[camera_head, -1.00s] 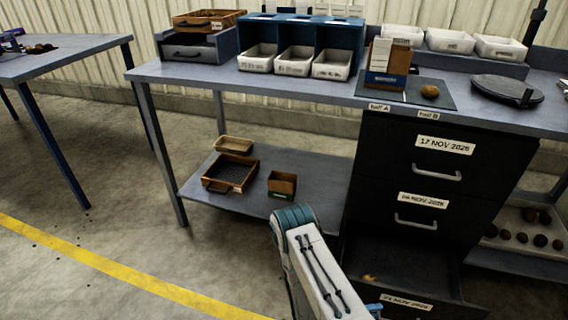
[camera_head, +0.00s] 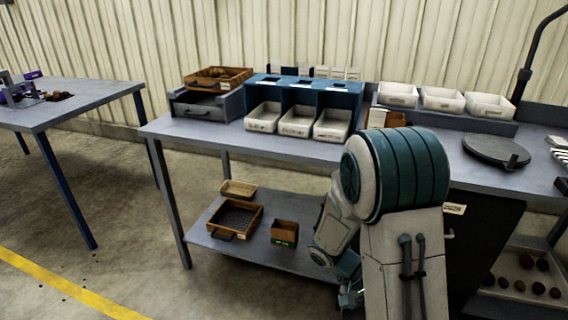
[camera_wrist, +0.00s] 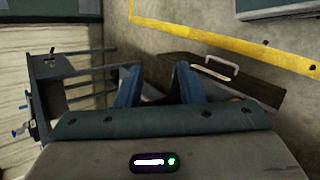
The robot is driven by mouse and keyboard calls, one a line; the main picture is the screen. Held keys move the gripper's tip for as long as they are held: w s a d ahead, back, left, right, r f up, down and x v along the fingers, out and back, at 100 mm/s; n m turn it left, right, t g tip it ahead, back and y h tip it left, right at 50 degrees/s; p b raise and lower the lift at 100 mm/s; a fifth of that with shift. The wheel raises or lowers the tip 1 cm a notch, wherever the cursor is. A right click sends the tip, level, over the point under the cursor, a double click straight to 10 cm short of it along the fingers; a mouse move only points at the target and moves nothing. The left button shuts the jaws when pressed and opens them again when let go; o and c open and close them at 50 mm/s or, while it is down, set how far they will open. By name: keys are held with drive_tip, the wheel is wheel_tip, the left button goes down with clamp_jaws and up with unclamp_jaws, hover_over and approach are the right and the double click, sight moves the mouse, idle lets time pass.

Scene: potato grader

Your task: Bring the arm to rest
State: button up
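My arm (camera_head: 400,190) is folded up close in front of the bench in the head view. My gripper (camera_head: 352,296) hangs low beside it, small and partly cut off from sight by my arm. In the wrist view my gripper's two blue fingers (camera_wrist: 157,88) stand apart with nothing between them, so it is open and empty. A dark drawer front with a pale handle (camera_wrist: 222,68) lies beyond the fingers. In the head view my arm hides most of the dark drawer cabinet (camera_head: 486,235), including its lowest drawer.
The workbench (camera_head: 215,131) carries a blue rack (camera_head: 300,92) with white bins (camera_head: 297,122), a wooden tray (camera_head: 217,75) and a round black plate (camera_head: 495,152). The lower shelf (camera_head: 222,240) holds small boxes. Another table (camera_head: 75,105) stands left. Open floor lies at front left.

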drive_tip(key=s+a+r+t+y+p, duration=0.2)
drive_tip(key=r+y+p, duration=0.1)
drive_tip(key=r, duration=0.6)
drive_tip(key=s+a+r+n+t+y+p, duration=0.1)
drive_tip(key=s+a+r+t+y+p, duration=0.1)
drive_tip(key=r, duration=0.6)
drive_tip(key=s+a+r+t+y+p, duration=0.3)
drive_tip(key=a+r+p, duration=0.1)
drive_tip(key=r, duration=0.5)
drive_tip(key=shift+s+a+r+n+y+p, duration=0.15)
drive_tip(key=shift+a+r+n+y+p, duration=0.05)
drive_tip(key=shift+r+n+y+p, duration=0.1)
